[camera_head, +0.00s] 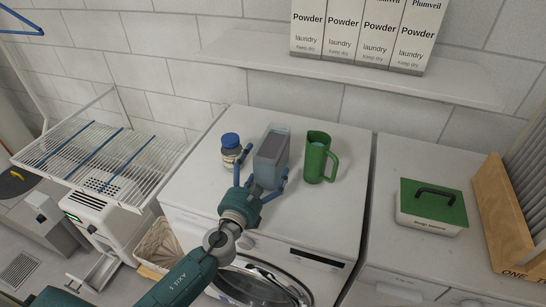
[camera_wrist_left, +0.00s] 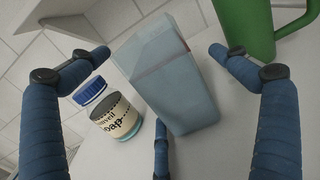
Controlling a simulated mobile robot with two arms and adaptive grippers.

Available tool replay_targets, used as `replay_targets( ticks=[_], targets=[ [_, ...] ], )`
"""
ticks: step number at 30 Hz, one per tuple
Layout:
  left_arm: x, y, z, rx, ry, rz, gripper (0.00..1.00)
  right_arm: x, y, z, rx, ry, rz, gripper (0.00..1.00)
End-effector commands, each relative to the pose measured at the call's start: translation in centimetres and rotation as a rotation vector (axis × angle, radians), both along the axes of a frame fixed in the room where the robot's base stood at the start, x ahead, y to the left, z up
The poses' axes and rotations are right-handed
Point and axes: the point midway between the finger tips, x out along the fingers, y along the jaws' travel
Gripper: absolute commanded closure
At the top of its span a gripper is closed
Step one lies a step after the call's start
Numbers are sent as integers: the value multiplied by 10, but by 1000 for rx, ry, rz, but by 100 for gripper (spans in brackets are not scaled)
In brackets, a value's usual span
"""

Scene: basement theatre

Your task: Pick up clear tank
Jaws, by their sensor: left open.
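The clear tank (camera_head: 271,157) is a grey-blue, see-through upright box on top of the white washing machine. It stands between a blue-capped jar and a green jug. My left gripper (camera_head: 259,181) reaches it from the front, with fingers on both sides of the tank. In the left wrist view the tank (camera_wrist_left: 168,80) sits between the open blue fingers (camera_wrist_left: 163,75), with a visible gap on either side. A third finger shows low in front of the tank. My right gripper is not in view.
The soap jar (camera_head: 232,151) stands close left of the tank and the green jug (camera_head: 318,158) close right. A shelf with powder boxes (camera_head: 362,35) is above. A green-lidded box (camera_head: 432,205) sits on the right counter. A drying rack (camera_head: 95,160) is at left.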

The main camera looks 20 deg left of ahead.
Motion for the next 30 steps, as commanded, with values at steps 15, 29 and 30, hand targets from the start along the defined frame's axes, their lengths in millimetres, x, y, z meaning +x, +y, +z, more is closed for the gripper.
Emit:
replay_targets(
  ticks=[15, 29, 30],
  targets=[
    [60, 1, 2, 0, -1, 0, 1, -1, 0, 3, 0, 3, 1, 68],
    [65, 1, 2, 0, 0, -1, 29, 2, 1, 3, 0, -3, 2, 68],
    [65, 1, 2, 0, 0, -1, 37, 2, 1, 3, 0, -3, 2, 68]
  ],
)
